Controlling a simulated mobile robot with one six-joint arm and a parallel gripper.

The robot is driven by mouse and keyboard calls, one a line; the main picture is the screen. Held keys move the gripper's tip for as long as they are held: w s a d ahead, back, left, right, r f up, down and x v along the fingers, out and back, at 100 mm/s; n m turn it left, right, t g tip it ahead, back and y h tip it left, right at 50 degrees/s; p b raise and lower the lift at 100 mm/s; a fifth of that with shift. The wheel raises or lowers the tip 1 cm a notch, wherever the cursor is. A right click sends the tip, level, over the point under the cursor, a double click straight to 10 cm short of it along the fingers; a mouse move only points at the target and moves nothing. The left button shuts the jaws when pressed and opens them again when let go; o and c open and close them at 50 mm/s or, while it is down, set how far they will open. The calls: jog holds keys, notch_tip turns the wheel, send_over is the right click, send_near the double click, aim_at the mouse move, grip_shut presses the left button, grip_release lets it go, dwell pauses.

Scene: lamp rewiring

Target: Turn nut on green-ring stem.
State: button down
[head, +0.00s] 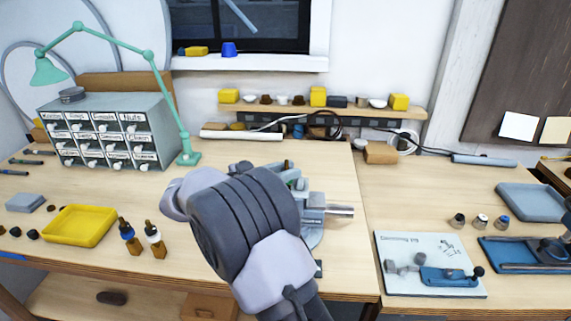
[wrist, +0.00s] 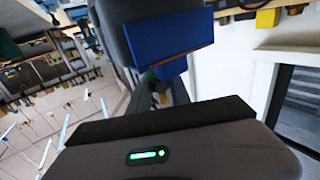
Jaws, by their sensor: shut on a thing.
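In the wrist view my gripper (wrist: 165,88) has its two dark jaws around a narrow gap, with a blue block on the far side. A small green part (wrist: 150,75) and a yellow part (wrist: 168,86) show in that gap, over a grey upright piece. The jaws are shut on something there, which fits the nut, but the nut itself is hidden. In the head view my arm covers the jaws and most of the work spot. A grey metal vise (head: 325,210) shows just right of my wrist, with a bit of green beside it.
A green lamp (head: 187,157) and a drawer cabinet (head: 108,130) stand behind. A board with a blue tool (head: 400,285) lies at right. Bench between vise and board is clear.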

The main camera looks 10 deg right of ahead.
jog(key=shift+r+m+g+h+p, duration=0.15)
jog(key=shift+m+g+p, duration=0.5)
jog(key=shift+g, duration=0.45)
jog(key=shift+m+g+h+p, duration=0.15)
jog(key=shift+m+g+p, duration=0.5)
jog(key=shift+g, duration=0.45)
jog(key=shift+m+g, duration=0.4)
jog(key=shift+g, duration=0.1)
jog(key=c, duration=1.2)
grip_release()
jog(key=shift+d, duration=0.15)
jog(key=shift+p, duration=0.4)
